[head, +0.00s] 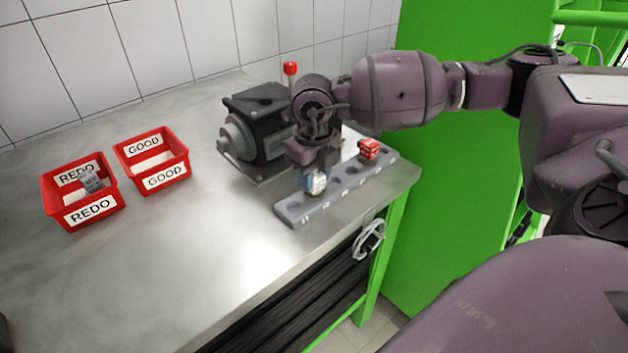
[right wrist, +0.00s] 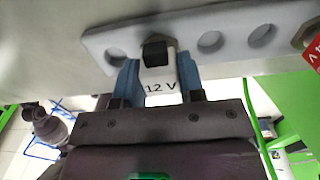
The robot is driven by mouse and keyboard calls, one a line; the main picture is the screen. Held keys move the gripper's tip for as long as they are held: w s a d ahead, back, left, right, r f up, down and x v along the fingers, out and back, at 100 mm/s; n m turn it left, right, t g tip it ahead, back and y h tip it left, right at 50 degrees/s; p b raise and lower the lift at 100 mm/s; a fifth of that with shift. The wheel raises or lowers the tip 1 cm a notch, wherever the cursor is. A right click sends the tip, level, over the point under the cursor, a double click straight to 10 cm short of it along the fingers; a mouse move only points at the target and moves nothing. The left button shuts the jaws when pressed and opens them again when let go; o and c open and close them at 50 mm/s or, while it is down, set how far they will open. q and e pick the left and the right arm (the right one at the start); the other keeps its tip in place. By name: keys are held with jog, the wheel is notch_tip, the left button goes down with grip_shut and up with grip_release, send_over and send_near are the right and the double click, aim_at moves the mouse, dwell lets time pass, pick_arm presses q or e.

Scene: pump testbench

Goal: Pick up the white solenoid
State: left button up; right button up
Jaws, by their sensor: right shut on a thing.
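The white solenoid (head: 319,187) is at the grey holed rack (head: 293,212) near the table's right edge. My right gripper (head: 316,180) points down at it. In the right wrist view, the blue fingers of the gripper (right wrist: 158,75) are shut on both sides of the solenoid (right wrist: 160,85), which has a black end and the label "12 V". The solenoid is at or just above the rack; I cannot tell whether it still sits in a hole. My left gripper is not in view.
A red solenoid (head: 369,149) stands at the rack's far end. A black pump (head: 262,130) with a red-topped post (head: 290,69) stands behind my gripper. A red REDO bin (head: 113,204) holding a grey part and an empty red GOOD bin (head: 183,157) are at left. The front table is clear.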

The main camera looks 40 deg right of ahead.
jog(key=shift+r, duration=0.4)
notch_tip(320, 180, up, 19)
jog(key=p, duration=0.2)
jog(key=shift+r, duration=0.15)
